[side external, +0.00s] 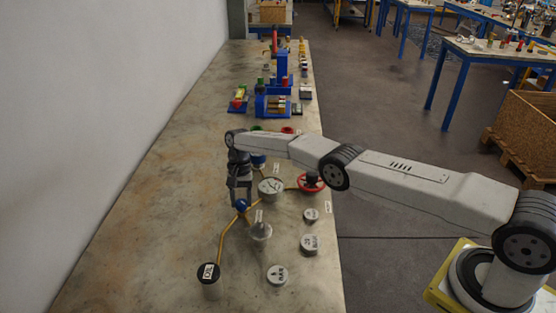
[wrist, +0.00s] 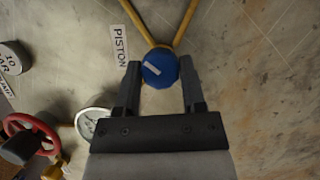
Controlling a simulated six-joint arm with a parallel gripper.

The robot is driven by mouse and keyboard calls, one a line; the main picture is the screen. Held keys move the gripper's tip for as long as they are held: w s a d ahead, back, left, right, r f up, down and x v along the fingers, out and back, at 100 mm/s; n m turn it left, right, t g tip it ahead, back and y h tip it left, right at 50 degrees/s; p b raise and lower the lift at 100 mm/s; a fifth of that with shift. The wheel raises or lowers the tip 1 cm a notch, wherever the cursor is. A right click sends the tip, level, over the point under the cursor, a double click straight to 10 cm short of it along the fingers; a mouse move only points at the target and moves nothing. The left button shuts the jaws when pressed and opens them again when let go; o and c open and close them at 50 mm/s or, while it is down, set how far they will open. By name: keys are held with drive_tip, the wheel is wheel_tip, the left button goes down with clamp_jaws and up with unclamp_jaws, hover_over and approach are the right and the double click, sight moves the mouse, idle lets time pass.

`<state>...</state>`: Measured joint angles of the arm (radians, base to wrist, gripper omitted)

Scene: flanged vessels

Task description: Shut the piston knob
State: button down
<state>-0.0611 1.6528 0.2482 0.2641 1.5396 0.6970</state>
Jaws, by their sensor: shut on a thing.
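The piston knob is a small round blue knob with a white mark on top (wrist: 159,67); it also shows in the side external view (side external: 242,205). It sits where two yellow pipes meet, beside a "PISTON" label (wrist: 119,46). My gripper (wrist: 159,72) points down over the knob, with one finger on each side of it, and is shut on it. In the side external view my gripper (side external: 241,197) stands above the table, its fingertips at the knob. The lower part of the knob is hidden by the fingers in that view.
A pressure gauge (side external: 270,187) and a red handwheel (side external: 311,182) stand close to the right of my gripper. A black-topped "OIL" vessel (side external: 208,272) and several white-topped vessels stand nearer the camera. The table's left side is clear (side external: 150,210).

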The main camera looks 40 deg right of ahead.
drive_tip(key=shift+n, duration=0.3)
idle(0.5)
drive_tip(key=shift+c, duration=0.9)
unclamp_jaws()
drive_tip(key=shift+m, duration=0.5)
drive_tip(key=shift+m+t+y, duration=0.3)
drive_tip(key=shift+m, duration=0.4)
